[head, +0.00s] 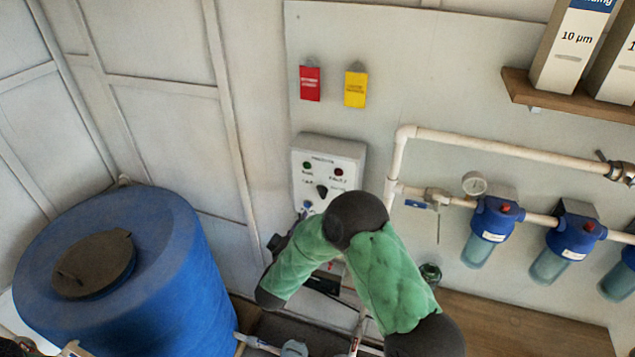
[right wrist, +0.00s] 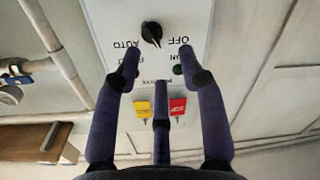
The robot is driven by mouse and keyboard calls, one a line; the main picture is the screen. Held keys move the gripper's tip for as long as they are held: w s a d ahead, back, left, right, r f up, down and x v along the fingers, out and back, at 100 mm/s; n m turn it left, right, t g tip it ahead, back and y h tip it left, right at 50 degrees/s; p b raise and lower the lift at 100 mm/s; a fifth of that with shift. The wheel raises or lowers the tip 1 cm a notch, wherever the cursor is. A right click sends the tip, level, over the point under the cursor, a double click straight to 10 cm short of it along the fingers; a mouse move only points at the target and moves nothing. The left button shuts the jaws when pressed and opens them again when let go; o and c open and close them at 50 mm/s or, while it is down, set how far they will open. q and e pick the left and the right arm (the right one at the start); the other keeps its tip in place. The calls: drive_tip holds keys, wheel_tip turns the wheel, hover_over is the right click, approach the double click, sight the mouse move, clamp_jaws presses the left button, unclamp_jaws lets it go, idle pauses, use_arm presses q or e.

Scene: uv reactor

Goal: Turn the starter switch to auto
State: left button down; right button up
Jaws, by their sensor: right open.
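The light grey starter box (head: 345,155) is on the wall panel in the head view, with lamps and a black switch knob (head: 322,191). In the right wrist view the box face (right wrist: 100,15) is upside down, and the knob (right wrist: 151,32) sits between the AUTO and OFF labels. Its pointer seems to lean toward OFF, but this is not sure. My right gripper (right wrist: 159,58) is open and empty, its fingertips short of the knob and on either side of it. In the head view my green-sleeved right forearm mostly hides this gripper (head: 299,222). My left gripper is out of view.
A blue tank (head: 180,270) stands at the left. Red (head: 310,83) and yellow (head: 355,89) tags hang above the box. White pipework (head: 480,147) with blue filter housings (head: 492,222) runs along the right, below a wooden shelf (head: 570,103).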

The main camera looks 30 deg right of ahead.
sight(320, 192)
drive_tip(key=shift+h, duration=0.5)
drive_tip(key=p+x, duration=0.1)
drive_tip(key=x, duration=0.2)
drive_tip(key=r+x, duration=0.1)
drive_tip(key=x, duration=0.3)
drive_tip(key=r+p+x, duration=0.1)
drive_tip(key=x, duration=0.3)
drive_tip(key=shift+s+d+r+p, duration=0.1)
drive_tip(key=shift+s+d+p, duration=0.1)
drive_tip(key=shift+s+p, duration=0.1)
clamp_jaws()
